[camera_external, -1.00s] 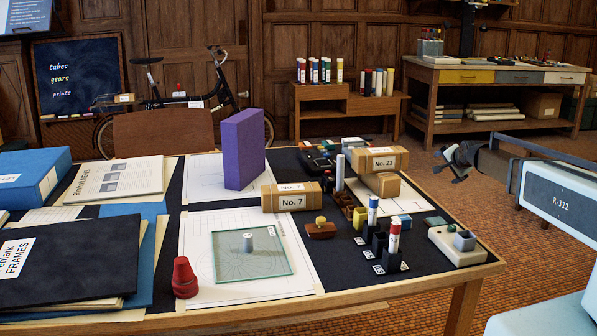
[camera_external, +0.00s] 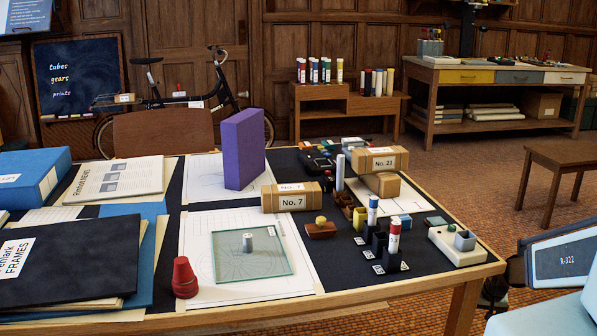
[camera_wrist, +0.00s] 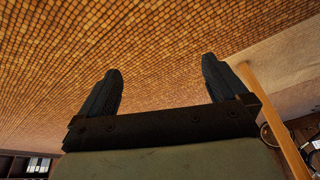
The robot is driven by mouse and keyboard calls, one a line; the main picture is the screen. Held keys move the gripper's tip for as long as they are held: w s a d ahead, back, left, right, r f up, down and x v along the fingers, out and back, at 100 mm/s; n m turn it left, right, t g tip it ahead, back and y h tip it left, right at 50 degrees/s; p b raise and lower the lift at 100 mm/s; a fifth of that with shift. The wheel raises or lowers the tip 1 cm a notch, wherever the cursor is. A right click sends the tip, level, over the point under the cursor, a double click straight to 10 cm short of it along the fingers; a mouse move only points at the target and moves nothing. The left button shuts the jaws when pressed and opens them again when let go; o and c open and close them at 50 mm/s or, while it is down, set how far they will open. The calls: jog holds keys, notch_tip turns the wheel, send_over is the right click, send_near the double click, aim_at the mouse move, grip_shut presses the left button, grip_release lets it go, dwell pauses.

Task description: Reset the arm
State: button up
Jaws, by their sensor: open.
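My gripper (camera_wrist: 160,70) shows in the wrist view with its two dark fingers spread wide apart and nothing between them. Behind the fingers lies the patterned orange-brown floor. In the external view my arm is low at the right edge, beside the table's right front corner. A dark part, which may be my gripper, shows in part below the tabletop edge there. The fingers cannot be made out in that view.
The drafting table (camera_external: 400,287) holds a purple block (camera_external: 243,150), a glass plate (camera_external: 240,266), a box marked No. 7 (camera_external: 291,200) and a grey device (camera_external: 457,246) near its right edge. A wooden stool (camera_external: 560,160) stands at the right. Floor between them is clear.

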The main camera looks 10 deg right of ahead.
jog(key=s+a+f+n+g+y, duration=0.1)
jog(key=s+a+f+n+g, duration=0.15)
jog(key=s, duration=0.45)
jog(key=s+a+f+n+g, duration=0.1)
jog(key=s+a+f, duration=0.25)
jog(key=s, duration=0.45)
jog(key=s+a+r+g, duration=0.3)
jog(key=s+a, duration=0.2)
jog(key=s, duration=0.3)
jog(key=s+a+r+n+g, duration=0.1)
jog(key=s+a+r+g, duration=0.2)
jog(key=s+a, duration=0.2)
jog(key=s, duration=0.3)
jog(key=shift+a+r, duration=0.35)
jog(key=shift+n, duration=0.25)
